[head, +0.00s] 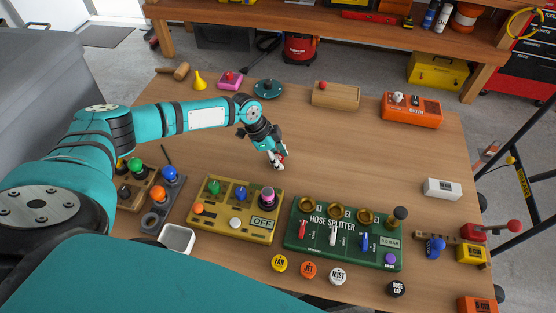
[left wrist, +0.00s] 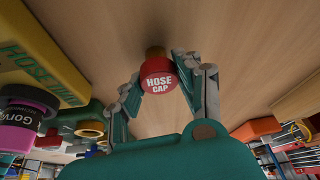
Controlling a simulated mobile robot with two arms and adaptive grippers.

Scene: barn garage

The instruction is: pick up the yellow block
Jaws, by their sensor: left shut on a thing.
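My left gripper (head: 276,158) is over the middle of the table, beyond the panels. In the left wrist view, its fingers (left wrist: 168,85) are on either side of a red cap (left wrist: 158,83) marked HOSE CAP, and it is shut on it. A brass-coloured part shows behind the cap. In the head view the cap shows only as a small red and white patch at the fingertips. A yellow block-shaped box (head: 472,254) with a dark label sits at the table's right edge, well away from this gripper. My right gripper is not in view.
A yellow panel (head: 213,223) with knobs and a green hose splitter panel (head: 321,258) stand nearer me. A wooden block (head: 336,95) and an orange box (head: 424,113) stand at the back. A white box (head: 442,188) is at right. The table around the gripper is clear.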

